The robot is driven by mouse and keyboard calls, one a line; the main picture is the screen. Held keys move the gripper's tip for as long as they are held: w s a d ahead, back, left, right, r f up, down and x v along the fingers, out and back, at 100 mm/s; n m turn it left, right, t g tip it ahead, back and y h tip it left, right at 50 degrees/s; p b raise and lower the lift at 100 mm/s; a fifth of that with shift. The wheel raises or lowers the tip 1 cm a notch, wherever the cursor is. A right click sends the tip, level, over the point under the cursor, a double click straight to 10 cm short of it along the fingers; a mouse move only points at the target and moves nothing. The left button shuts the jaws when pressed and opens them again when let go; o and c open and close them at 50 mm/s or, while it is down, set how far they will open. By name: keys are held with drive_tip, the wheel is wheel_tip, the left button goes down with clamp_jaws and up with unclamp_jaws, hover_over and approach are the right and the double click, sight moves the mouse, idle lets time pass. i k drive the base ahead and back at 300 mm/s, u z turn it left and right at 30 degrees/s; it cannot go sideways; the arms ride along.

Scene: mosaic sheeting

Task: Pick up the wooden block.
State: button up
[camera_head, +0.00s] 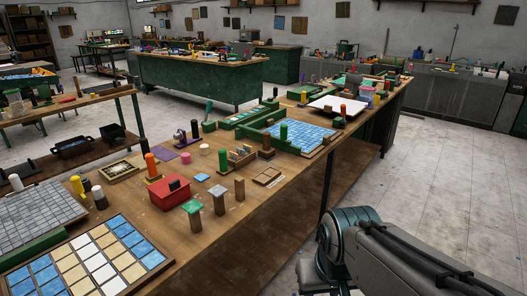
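Several wooden pieces on the long workbench could be the wooden block, and I cannot tell which one it is. A short upright wooden post (239,188) stands near the bench's front edge. Left of it are a wooden post with a grey cap (219,203) and one with a green cap (195,225). A brown wooden piece (267,143) stands farther back, beside a tiled panel. Part of my arm shows at the lower right, beyond the bench's front edge. My gripper is not in view.
The workbench (255,215) is crowded. The bench's front edge near the posts is bare. Open floor (430,170) lies to the right.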

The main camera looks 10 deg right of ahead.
sight(267, 153)
drive_tip(key=z, duration=1.15)
drive_tip(key=i, duration=1.65)
drive_tip(key=u, duration=0.5)
drive_tip(key=i, duration=0.85)
drive_tip(key=u, duration=1.45)
drive_tip(key=i, duration=0.4)
drive_tip(key=u, duration=0.35)
